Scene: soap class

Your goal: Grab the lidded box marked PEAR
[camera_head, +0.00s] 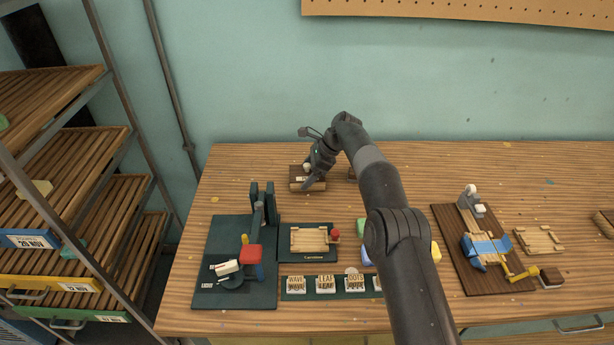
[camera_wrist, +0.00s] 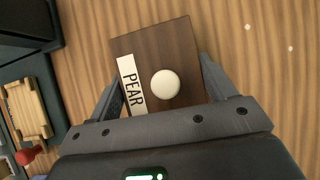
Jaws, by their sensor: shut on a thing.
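The lidded box marked PEAR (camera_wrist: 165,50) is dark brown wood with a round cream knob and a white label reading PEAR. It fills the upper middle of the wrist view, between my two fingers. My gripper (camera_wrist: 160,90) is shut on the box, with one finger at each side. In the head view the box (camera_head: 307,185) is small, near the back of the wooden bench, with my gripper (camera_head: 312,176) over it. The cream knob shows there beside the gripper. I cannot tell whether the box still touches the bench.
A dark green stand (camera_head: 235,285) with a red block is at the left front of the bench. A wooden tray (camera_head: 309,240) sits on a green board. Stamps marked WAVE, LEAF and DOTS (camera_head: 325,284) stand in front. A brown board with a blue device (camera_head: 486,247) is at right.

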